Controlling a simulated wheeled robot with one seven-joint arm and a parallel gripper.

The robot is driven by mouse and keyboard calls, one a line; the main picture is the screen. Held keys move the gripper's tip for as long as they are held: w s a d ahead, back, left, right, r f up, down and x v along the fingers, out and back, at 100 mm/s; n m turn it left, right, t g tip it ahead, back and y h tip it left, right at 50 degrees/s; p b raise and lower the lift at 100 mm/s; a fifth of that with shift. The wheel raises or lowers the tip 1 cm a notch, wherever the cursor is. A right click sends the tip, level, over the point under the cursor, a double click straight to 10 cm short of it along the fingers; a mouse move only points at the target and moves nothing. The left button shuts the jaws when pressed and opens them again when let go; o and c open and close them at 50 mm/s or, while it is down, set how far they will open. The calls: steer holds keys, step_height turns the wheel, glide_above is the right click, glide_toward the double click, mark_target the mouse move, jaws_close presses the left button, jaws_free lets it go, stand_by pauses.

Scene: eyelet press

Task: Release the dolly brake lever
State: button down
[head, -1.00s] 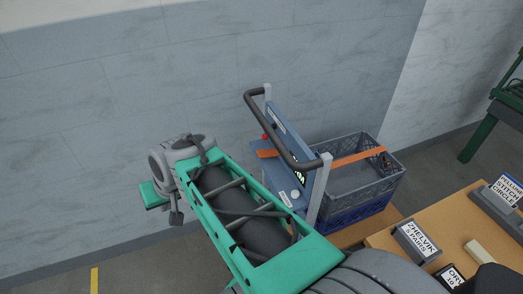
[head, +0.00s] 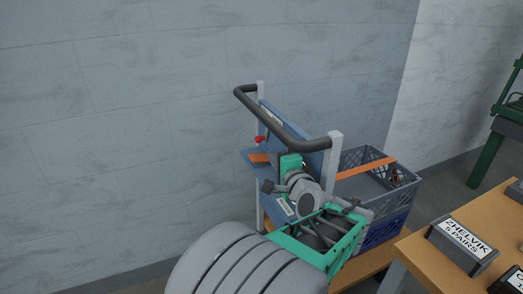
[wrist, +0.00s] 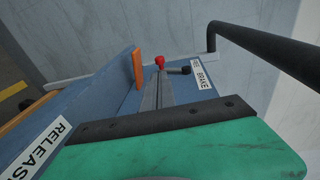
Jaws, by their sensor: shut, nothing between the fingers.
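The brake lever's red knob (head: 259,139) shows on the blue panel of the dolly, below the black push handle. My gripper (head: 290,163) is shut and empty, close to the panel, right of and below the red knob.
An orange plate (wrist: 137,68) stands just left of the knob. A "RELEASE" label (wrist: 38,150) lies at lower left. The black handle (head: 285,125) spans above the panel. A grey crate (head: 365,172) sits on the dolly. A wooden table (head: 475,235) is at right.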

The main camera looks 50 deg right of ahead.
mark_target(259, 141)
steer(key=b+x, duration=0.2)
steer(key=x, duration=0.7)
steer(key=shift+w+d+f, duration=0.15)
steer(key=shift+w+f, duration=0.05)
steer(key=shift+w, duration=0.15)
steer(key=shift+w+d+r, duration=0.1)
steer(key=shift+w+d, duration=0.05)
steer(key=shift+w, duration=0.05)
